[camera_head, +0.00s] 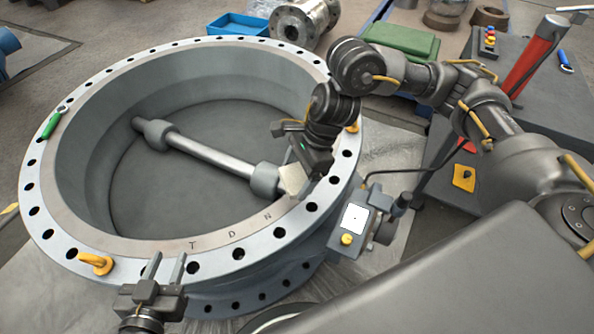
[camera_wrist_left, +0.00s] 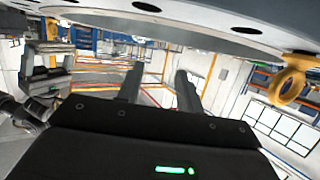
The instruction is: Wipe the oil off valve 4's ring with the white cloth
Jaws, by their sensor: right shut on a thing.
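A large grey valve ring (camera_head: 210,258) with bolt holes and the letters T, D and N fills the left and middle of the head view. No number 4 is readable on it, and I cannot make out oil. My right gripper (camera_head: 298,174) is shut on the white cloth (camera_head: 292,182), at the ring's right inner edge, beside the end of the shaft. Whether the cloth touches the ring is unclear. My left gripper (camera_head: 168,262) is open and empty at the ring's near edge; its two spread fingers also show in the left wrist view (camera_wrist_left: 161,88).
Yellow lifting eyes (camera_head: 96,263) stand on the flange, and a green-handled tool (camera_head: 51,125) lies on its left rim. A grey box with a white screen (camera_head: 354,218) stands at the ring's right. A blue tray (camera_head: 238,25) and a green case (camera_head: 402,40) lie behind.

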